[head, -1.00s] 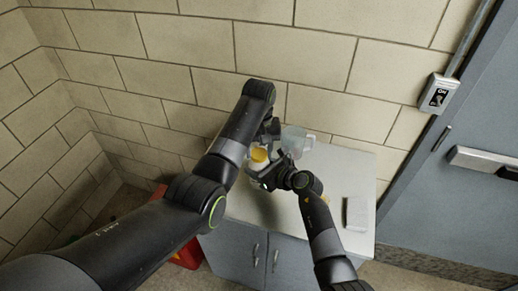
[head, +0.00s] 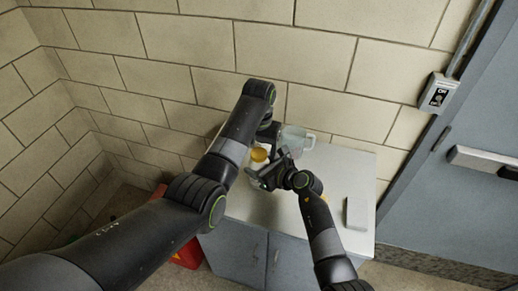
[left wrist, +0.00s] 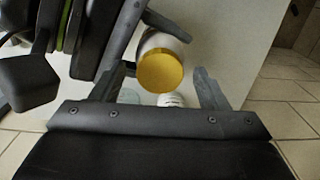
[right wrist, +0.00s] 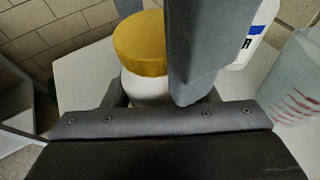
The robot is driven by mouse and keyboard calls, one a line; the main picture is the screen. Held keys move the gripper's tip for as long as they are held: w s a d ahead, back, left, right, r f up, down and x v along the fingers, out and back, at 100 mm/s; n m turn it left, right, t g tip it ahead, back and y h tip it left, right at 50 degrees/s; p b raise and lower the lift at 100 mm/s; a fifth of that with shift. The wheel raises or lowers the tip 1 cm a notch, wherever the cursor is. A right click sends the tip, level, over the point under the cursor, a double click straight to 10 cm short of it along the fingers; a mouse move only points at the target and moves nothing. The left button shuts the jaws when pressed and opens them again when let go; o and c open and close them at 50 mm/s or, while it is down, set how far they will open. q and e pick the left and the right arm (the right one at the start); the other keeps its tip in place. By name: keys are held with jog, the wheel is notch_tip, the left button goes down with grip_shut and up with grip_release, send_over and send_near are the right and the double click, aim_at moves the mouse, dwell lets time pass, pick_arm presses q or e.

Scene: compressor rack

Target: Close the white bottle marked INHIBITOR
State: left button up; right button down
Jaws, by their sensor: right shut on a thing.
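A white bottle (right wrist: 150,90) with a wide yellow cap (right wrist: 140,42) on its top stands between my right gripper's fingers in the right wrist view. My right gripper (head: 258,172) is shut on its body. My left gripper (left wrist: 160,88) is open above, with a finger on each side of the yellow cap (left wrist: 160,70) and gaps between. The cap also shows in the head view (head: 259,154). No lettering shows on this bottle. A second white container (right wrist: 250,35) with a blue label and a black letter, maybe R, is partly hidden behind a grey finger.
A translucent jug (head: 298,140) with red marks stands by the wall. A pale flat box (head: 357,212) lies at the cabinet top's right side. The cabinet top (head: 340,170) has free room between them. A red object (head: 187,255) is at the cabinet's left.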

pick_arm(q)
notch_tip(320, 180, up, 8)
jog(key=shift+f, duration=0.2)
dwell(0.3)
pick_arm(e)
jog(key=shift+c, duration=2.3)
grip_release()
pick_arm(q)
notch_tip(320, 180, down, 2)
jog(key=shift+f+b, duration=0.25)
jog(key=shift+b, duration=0.95)
jog(key=shift+f, duration=0.1)
pick_arm(e)
jog(key=v, duration=1.7)
jog(key=shift+s+d, duration=0.15)
jog(key=shift+s, duration=0.05)
